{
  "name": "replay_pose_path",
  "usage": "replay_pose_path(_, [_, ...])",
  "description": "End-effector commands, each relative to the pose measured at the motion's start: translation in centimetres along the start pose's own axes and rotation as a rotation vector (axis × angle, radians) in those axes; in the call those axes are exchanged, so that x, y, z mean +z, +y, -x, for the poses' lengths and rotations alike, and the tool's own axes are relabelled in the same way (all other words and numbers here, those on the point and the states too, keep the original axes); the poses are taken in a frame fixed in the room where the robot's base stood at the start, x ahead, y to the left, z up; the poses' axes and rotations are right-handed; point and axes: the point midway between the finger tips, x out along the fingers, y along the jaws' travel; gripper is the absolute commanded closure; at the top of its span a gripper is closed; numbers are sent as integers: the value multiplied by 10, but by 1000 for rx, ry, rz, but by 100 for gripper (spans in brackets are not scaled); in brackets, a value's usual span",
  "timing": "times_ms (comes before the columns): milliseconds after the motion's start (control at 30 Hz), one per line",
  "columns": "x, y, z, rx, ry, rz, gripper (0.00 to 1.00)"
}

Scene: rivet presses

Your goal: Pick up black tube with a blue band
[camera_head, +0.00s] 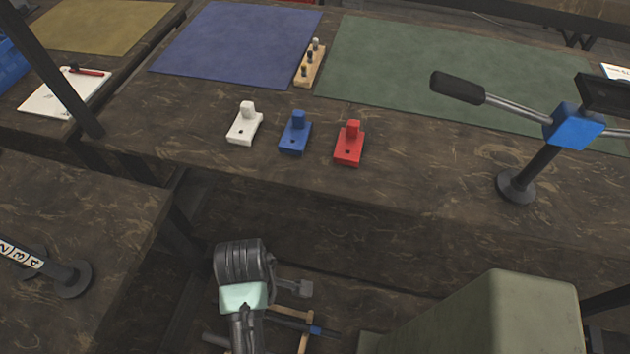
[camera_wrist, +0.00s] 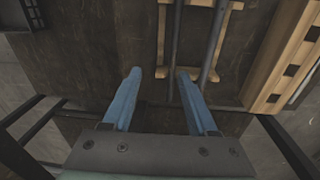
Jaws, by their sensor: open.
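The black tube with a blue band (camera_head: 290,323) lies on a light wooden rack at the bottom of the head view, partly hidden by my arm. In the wrist view, two dark tubes lie side by side across the rack, a left one (camera_wrist: 172,55) and a right one (camera_wrist: 213,45). No blue band shows on either there, so I cannot tell which is the banded one. My gripper (camera_wrist: 158,74) is open and empty. Its blue fingers point towards the rack, with the right fingertip near the left tube and the left fingertip over bare dark surface.
A slotted wooden bar (camera_wrist: 285,50) stands right of the tubes. In the head view, white (camera_head: 243,128), blue (camera_head: 294,137) and red (camera_head: 349,147) blocks sit on the bench above. A press with a black-handled lever (camera_head: 458,88) is at right. A green-grey casing (camera_head: 490,320) is right of my arm.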

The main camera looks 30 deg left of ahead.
Motion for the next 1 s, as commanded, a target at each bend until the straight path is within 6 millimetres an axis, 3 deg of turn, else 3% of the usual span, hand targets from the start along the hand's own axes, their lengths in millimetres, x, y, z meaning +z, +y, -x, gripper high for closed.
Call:
replay_pose_path(33, [1,-13,-10,-38,-15,32,41])
replay_pose_path(133, [3,-23,-14,-69,-28,60,41])
replay_pose_path(267, [3,-24,-23,-71,-29,60,41])
replay_pose_path(600, [5,-26,-81,-67,-27,55,41])
replay_pose_path(833, [6,-28,-97,-66,-27,55,41])
replay_pose_path(1000, [7,-36,-123,-67,-28,55,41])
